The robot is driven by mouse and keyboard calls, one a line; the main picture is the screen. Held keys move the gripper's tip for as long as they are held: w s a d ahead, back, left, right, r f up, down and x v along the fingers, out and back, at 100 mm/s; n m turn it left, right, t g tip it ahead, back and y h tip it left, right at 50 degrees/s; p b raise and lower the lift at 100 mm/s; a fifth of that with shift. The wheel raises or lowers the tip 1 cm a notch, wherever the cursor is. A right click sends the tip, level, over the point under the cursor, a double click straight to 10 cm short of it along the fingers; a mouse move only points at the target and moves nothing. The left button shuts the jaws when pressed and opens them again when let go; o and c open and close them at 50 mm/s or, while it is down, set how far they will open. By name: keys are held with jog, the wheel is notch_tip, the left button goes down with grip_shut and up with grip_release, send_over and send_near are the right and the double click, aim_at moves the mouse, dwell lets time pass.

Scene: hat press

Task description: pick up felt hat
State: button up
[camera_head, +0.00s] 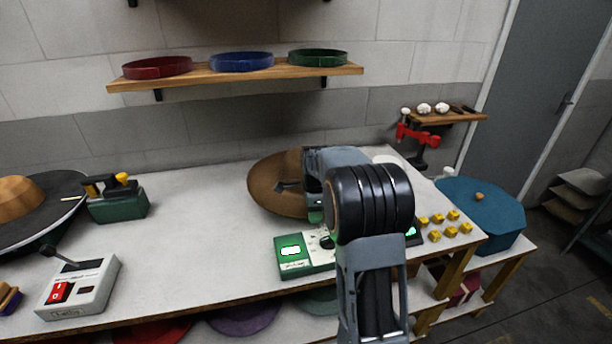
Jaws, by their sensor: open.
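A brown, rounded felt hat (264,190) rests on the white worktable (190,250), a little left of the middle. My arm hides its right side. My gripper (290,187) is over the hat's right part, with a dark finger seen against the brown surface. It is open, and most of it is hidden behind my wrist and forearm. Whether a finger touches the hat cannot be told.
A green control box (292,256) and yellow buttons (436,236) lie near my arm. A switch box (82,288), a green-based device (118,204) and a dark disc (55,215) stand left. A blue lidded tub (490,210) is right. The table's left-middle is clear.

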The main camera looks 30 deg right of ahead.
grip_shut()
dwell(0.3)
dwell(0.3)
notch_tip(320, 180, up, 10)
dwell(0.5)
jog(key=c, duration=0.7)
grip_release()
jog(key=shift+r, duration=0.1)
grip_shut()
